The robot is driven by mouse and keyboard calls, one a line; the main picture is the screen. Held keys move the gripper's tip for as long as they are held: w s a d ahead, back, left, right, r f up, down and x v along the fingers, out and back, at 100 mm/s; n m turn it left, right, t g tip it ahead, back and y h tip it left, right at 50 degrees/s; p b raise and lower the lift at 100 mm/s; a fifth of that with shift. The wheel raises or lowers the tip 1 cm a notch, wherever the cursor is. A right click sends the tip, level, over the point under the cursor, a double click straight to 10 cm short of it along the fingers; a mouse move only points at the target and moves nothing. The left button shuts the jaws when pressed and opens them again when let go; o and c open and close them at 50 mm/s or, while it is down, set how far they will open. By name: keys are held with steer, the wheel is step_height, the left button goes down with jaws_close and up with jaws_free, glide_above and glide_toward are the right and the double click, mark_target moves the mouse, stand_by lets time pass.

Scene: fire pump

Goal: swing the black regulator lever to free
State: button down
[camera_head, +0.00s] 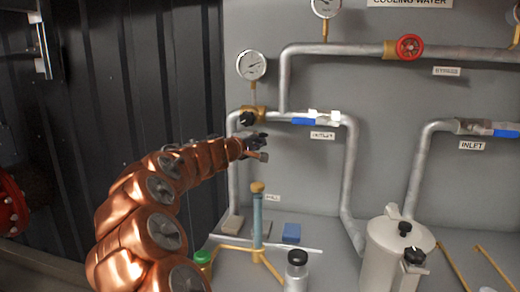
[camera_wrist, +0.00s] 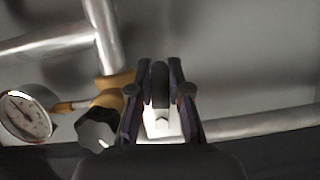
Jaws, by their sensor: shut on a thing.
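In the wrist view my gripper (camera_wrist: 161,72) is shut on a dark, round-ended bar, which looks like the black regulator lever (camera_wrist: 160,82). A pale piece with a small hex shape shows below it between the fingers. A black knob (camera_wrist: 97,130) sits to the left on a brass regulator body (camera_wrist: 112,92), apart from the fingers. In the head view the black knob (camera_head: 247,118) and brass body show on the outlet pipe. My gripper (camera_head: 262,146) is just below and right of them. The lever cannot be made out there.
A pressure gauge (camera_head: 251,65) stands above the regulator; it also shows in the wrist view (camera_wrist: 26,116). A blue-handled valve (camera_head: 304,121) lies right on the same pipe. Below are a blue-tubed stand (camera_head: 257,222), a dark-capped jar (camera_head: 297,268) and a pale canister (camera_head: 398,250).

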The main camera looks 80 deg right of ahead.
steer(key=shift+r+n+h+b, duration=0.25)
steer(key=shift+n+h+b, duration=0.05)
steer(key=shift+n+b, duration=0.35)
steer(key=c, duration=1.1)
jaws_free()
steer(key=shift+v, duration=6)
